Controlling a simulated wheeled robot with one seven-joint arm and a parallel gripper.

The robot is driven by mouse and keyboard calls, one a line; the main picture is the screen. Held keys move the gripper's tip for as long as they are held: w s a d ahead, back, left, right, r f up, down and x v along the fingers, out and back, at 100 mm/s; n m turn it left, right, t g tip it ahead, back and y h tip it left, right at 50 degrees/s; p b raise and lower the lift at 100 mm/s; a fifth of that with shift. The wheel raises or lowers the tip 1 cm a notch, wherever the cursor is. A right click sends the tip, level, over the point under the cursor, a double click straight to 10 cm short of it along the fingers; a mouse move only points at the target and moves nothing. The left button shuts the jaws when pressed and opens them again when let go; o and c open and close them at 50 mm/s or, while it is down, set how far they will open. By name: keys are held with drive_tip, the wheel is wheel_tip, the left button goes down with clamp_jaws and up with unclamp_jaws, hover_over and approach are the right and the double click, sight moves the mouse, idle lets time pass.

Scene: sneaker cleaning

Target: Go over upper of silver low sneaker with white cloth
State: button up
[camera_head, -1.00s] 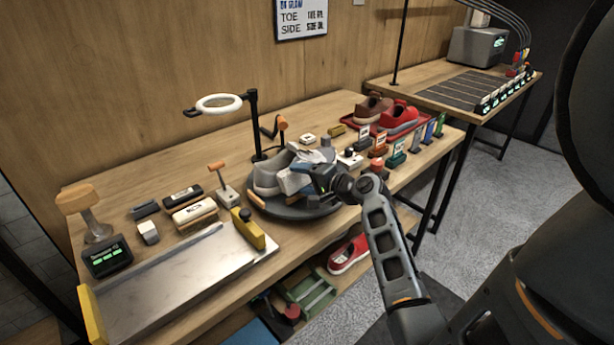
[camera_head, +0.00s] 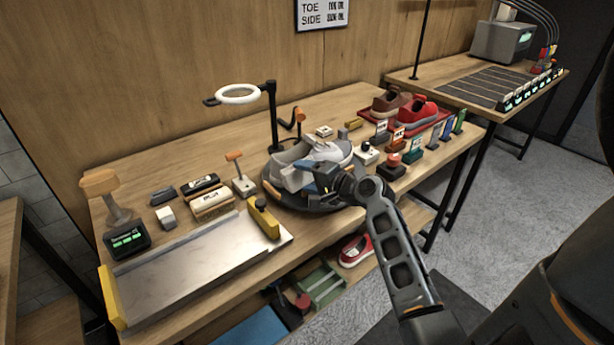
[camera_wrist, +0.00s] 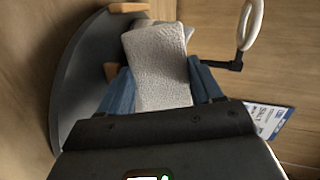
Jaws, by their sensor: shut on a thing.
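The silver low sneaker (camera_head: 326,152) rests on a dark round stand (camera_head: 283,201) at the middle of the bench, in the head view. My gripper (camera_head: 322,180) is at the near side of the sneaker, over the stand. In the wrist view its blue fingers (camera_wrist: 160,92) are shut on the white cloth (camera_wrist: 160,60), a pale textured piece sticking out past the fingertips. In the head view the cloth (camera_head: 290,178) appears against the sneaker's left, near part. Whether it touches the upper is unclear. The cloth hides most of the sneaker in the wrist view.
A ring lamp (camera_head: 238,94) stands behind the stand. Brushes (camera_head: 212,203) and a metal tray (camera_head: 195,258) lie to the left. A red tray with red and brown shoes (camera_head: 418,108) and several small bottles and blocks crowd the right.

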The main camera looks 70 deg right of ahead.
drive_tip(key=shift+s+a+r, duration=0.2)
drive_tip(key=shift+s+a, duration=0.4)
drive_tip(key=shift+s, duration=0.1)
drive_tip(key=shift+s+a+r, duration=0.2)
drive_tip(key=shift+s+a, duration=0.35)
drive_tip(key=shift+s, duration=0.1)
drive_tip(key=shift+s+a+r, duration=0.2)
drive_tip(key=shift+s+a, duration=0.4)
drive_tip(key=shift+s, duration=0.1)
drive_tip(key=shift+s+a+r, duration=0.2)
drive_tip(key=shift+s+a, duration=0.3)
drive_tip(key=shift+s, duration=0.05)
drive_tip(key=shift+s+a+r, duration=0.15)
drive_tip(key=shift+s+a, duration=0.3)
drive_tip(key=shift+s, duration=0.1)
